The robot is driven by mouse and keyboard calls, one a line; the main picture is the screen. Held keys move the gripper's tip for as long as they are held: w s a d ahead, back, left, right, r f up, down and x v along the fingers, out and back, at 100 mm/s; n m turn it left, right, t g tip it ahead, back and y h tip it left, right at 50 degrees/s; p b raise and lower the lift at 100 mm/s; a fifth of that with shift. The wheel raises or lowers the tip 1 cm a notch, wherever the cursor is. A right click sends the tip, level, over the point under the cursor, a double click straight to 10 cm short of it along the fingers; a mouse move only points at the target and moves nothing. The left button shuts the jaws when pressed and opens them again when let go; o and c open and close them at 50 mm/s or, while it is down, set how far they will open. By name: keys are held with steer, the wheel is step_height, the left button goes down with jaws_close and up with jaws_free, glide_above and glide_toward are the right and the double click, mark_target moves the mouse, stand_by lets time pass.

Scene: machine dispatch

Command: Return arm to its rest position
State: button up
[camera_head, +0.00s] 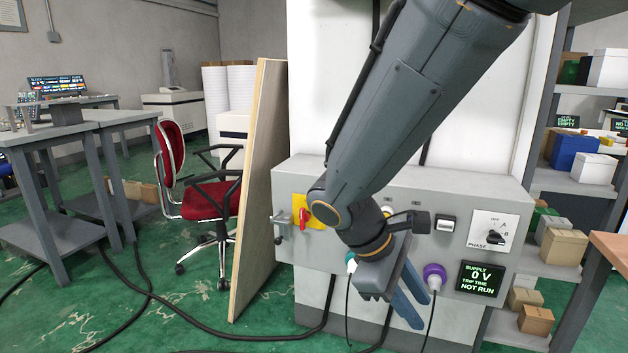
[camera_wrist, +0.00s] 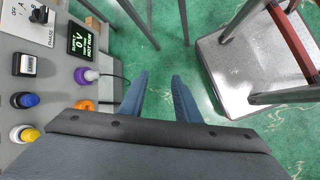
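My gripper (camera_head: 407,308) hangs at the end of my arm in front of the grey control panel (camera_head: 362,265), pointing down. In the wrist view, its two blue fingers (camera_wrist: 160,98) are apart with only green floor between them, so it is open and empty. A purple plug (camera_head: 434,276) with a black cable sits in the panel just right of the gripper. The panel display (camera_head: 481,280) reads supply 0 V, not run.
The panel also has a red and yellow switch (camera_head: 306,213) and a phase knob (camera_head: 495,238). A wooden board (camera_head: 255,190) leans at the panel's left, with a red chair (camera_head: 207,195) beyond. Shelves with boxes (camera_head: 563,246) stand right. Black cables (camera_head: 215,332) cross the green floor.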

steer(key=s+a+r+m+y, duration=0.2)
steer(key=s+a+m+y, duration=0.5)
steer(key=s+m, duration=0.2)
steer(key=d+r+m+p, duration=0.2)
steer(key=d+r+p, duration=0.6)
steer(key=p, duration=0.8)
steer(key=shift+s+d, duration=0.25)
steer(key=shift+d, duration=0.2)
